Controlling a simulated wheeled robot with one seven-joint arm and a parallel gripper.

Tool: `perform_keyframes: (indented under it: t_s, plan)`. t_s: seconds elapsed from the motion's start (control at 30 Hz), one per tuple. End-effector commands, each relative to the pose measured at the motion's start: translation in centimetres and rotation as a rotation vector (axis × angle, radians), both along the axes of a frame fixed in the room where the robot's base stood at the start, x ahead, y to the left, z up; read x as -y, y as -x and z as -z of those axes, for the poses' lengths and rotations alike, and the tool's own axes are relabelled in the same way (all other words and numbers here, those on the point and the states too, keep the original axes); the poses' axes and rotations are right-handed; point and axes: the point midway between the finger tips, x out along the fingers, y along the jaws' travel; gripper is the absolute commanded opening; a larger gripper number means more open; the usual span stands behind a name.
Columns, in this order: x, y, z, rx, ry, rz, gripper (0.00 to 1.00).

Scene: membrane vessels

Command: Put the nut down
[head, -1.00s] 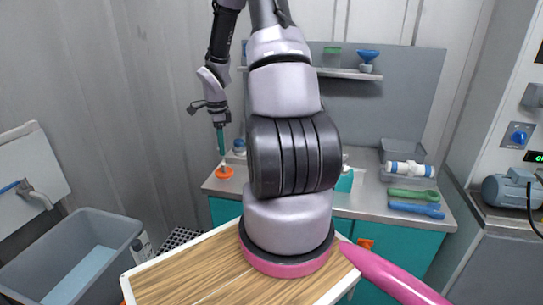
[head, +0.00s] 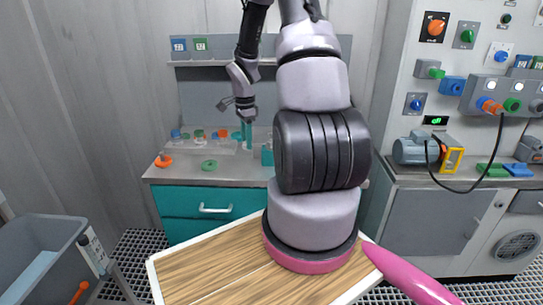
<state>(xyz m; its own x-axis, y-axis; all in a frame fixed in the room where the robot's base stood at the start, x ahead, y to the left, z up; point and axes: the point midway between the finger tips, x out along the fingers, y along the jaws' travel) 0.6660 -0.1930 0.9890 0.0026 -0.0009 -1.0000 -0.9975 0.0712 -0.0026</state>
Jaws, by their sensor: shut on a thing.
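My gripper (head: 246,138) hangs from my arm in the upper middle of the head view, pointing down over the far bench. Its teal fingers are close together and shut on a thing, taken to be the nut. The nut itself is too small to make out between the fingertips. The fingertips are low, near the back part of the grey bench top (head: 190,176); I cannot tell whether they touch anything.
A green ring (head: 209,165) and an orange part (head: 163,160) lie on the bench left of my gripper. Small coloured parts line its back. A teal block (head: 267,155) stands to the right. A shelf (head: 195,62) hangs above. A grey bin (head: 45,255) stands at left.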

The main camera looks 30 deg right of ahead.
Motion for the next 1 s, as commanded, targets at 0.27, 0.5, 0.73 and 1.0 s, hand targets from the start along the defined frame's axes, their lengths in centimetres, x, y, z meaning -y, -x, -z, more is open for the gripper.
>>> perform_keyframes:
  t_s: [0.27,0.5,0.73,1.0]
  plan:
    - [-0.1,0.1,4.7,-0.004,-0.002,-0.004,0.00]
    - [-0.1,0.1,7.6,-0.005,-0.002,-0.001,0.00]
    - [-0.1,0.1,9.4,-0.002,-0.001,-0.001,0.00]
    - [-0.1,0.0,9.5,-0.002,-0.001,-0.001,0.00]
